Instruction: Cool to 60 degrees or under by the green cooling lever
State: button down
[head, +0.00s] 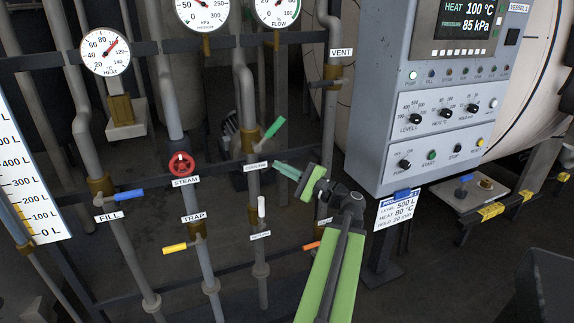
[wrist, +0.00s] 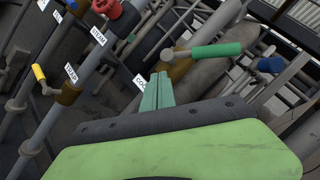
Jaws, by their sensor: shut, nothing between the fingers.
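The green cooling lever (head: 273,128) is on the pipe above the COOLING label (head: 255,166) in the head view, its handle slanting up to the right. In the wrist view the green lever (wrist: 216,50) lies just beyond and right of my fingertips. My gripper (head: 279,166) is shut and empty, its pale green fingers pointing left, below the lever and near the label. The fingers (wrist: 157,82) also show shut in the wrist view, apart from the lever. The panel display (head: 470,18) reads HEAT 100 °C and 85 kPa.
Left of the lever are the red STEAM wheel (head: 181,164), blue FILL lever (head: 129,195) and yellow TRAP lever (head: 174,248). A white-handled lever (head: 261,206) is below the cooling label. The grey control cabinet (head: 400,150) stands right of my gripper.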

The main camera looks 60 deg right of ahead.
aim_at(271, 132)
jog(key=s+d+r+m+t+h+b, duration=0.1)
jog(key=s+d+m+h, duration=0.15)
jog(key=s, duration=0.25)
jog(key=s+d+m+t+h+b, duration=0.1)
jog(key=s+d+h, duration=0.15)
jog(key=s, duration=0.25)
jog(key=a+r+p+x, duration=0.1)
jog(key=a+p+x, duration=0.1)
jog(key=p+x, duration=0.5)
jog(key=w+d+r, duration=0.1)
jog(key=w+r, duration=0.2)
jog(key=w, duration=0.2)
jog(key=shift+y, duration=0.3)
jog(key=shift+w+r, duration=0.1)
jog(key=shift+w, duration=0.05)
jog(key=shift+a+r+n+g+y+p, duration=0.1)
jog(key=shift+r+n+g+y+p, duration=0.25)
jog(key=shift+n+p, duration=0.35)
